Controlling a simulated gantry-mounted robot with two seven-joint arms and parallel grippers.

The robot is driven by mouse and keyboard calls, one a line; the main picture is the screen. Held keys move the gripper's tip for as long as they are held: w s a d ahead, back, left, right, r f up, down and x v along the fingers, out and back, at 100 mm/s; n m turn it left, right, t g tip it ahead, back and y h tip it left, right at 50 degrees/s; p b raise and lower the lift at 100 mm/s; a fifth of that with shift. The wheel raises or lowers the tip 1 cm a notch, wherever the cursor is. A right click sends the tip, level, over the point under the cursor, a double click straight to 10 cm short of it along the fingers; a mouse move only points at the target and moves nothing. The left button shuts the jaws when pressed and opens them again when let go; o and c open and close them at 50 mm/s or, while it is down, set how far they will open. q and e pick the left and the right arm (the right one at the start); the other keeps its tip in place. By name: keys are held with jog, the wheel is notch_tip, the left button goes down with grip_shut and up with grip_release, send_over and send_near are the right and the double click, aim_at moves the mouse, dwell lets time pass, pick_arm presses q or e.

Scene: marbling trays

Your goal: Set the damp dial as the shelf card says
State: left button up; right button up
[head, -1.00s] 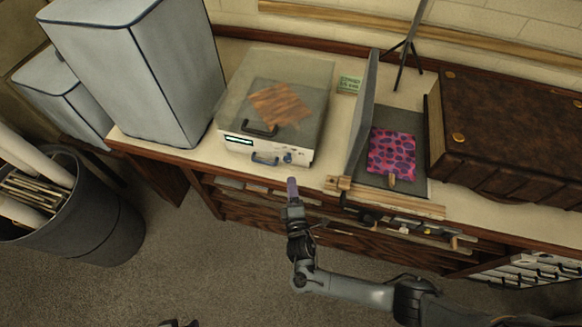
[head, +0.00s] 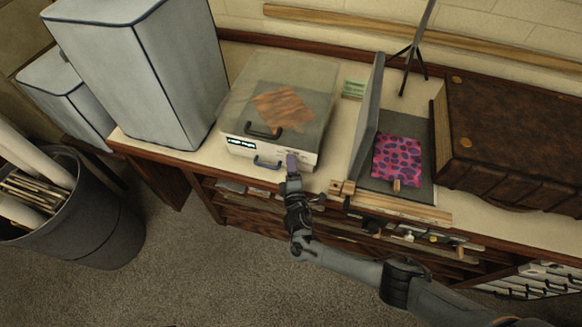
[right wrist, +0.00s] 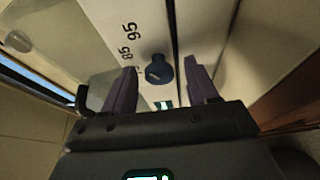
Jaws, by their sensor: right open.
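The damp dial (right wrist: 158,69) is a dark blue knob on a pale panel in the right wrist view. The printed numbers 95 and 85 (right wrist: 128,40) show beside it; I cannot read its setting surely. My right gripper (right wrist: 162,66) is open, its purple fingers on either side of the dial; contact cannot be told. In the head view my right gripper (head: 292,160) is at the front of the clear-lidded box (head: 322,100) and hides the dial. The green card (head: 354,88) stands behind, right of the box; its text is too small to read. My left gripper is out of view.
The box front has a lit display (head: 241,143) and a blue handle (head: 267,163) left of my gripper. A grey press with a pink spotted sheet (head: 398,158) stands to the right. Grey covered boxes (head: 140,75) stand to the left.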

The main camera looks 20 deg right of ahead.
jog(key=shift+c, duration=0.4)
jog(key=c, duration=1)
jog(key=shift+o, duration=0.2)
jog(key=shift+f+m+b, duration=0.2)
jog(key=shift+m+b, duration=0.3)
jog(key=shift+b, duration=0.25)
jog(key=m+h+b, duration=0.1)
jog(key=m+b, duration=0.3)
jog(key=m+t+h+b, duration=0.1)
jog(key=m+h+b, duration=0.1)
jog(key=m+b, duration=0.2)
jog(key=m+t+h+b, duration=0.1)
jog(key=m+h+b, duration=0.1)
jog(key=m+b, duration=0.2)
jog(key=shift+w+a+f+m+b, duration=0.15)
jog(key=shift+f+m+b, duration=0.25)
jog(key=shift+b, duration=0.35)
jog(key=shift+r+m+h+b, duration=0.25)
jog(key=shift+m+h+b, duration=0.45)
jog(key=shift+m+b, duration=0.7)
jog(key=shift+m, duration=0.3)
jog(key=shift+r, duration=0.1)
jog(key=o, duration=1)
jog(key=shift+o, duration=0.2)
